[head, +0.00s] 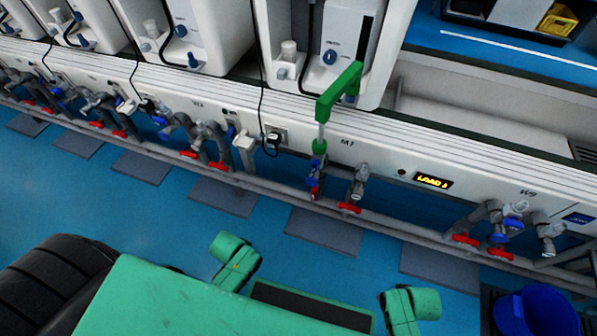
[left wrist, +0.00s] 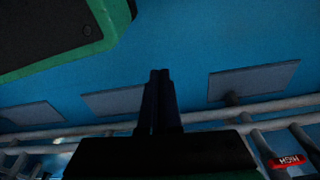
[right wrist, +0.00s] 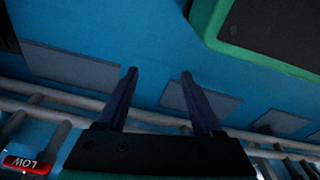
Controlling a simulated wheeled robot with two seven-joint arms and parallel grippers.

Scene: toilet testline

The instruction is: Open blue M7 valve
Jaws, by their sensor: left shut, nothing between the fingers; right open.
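The M7 label (head: 347,142) is on the white panel at the centre of the head view. Below and left of it, a blue valve (head: 316,172) sits on a short pipe, with red low on it. Right of it is a grey valve with a red handle (head: 349,208). My left gripper (left wrist: 160,72) is shut and empty in the left wrist view, above the blue floor. My right gripper (right wrist: 159,72) is open and empty in the right wrist view. Neither gripper's fingers show clearly in the head view. The blue valve cannot be made out in either wrist view.
A green angled fixture (head: 340,95) rises above the blue valve. Grey pipes run along the panel's base, with several other valves. A lit display (head: 433,182) is right of M7. A blue rounded object (head: 537,308) stands at lower right. Blue floor lies before the pipes.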

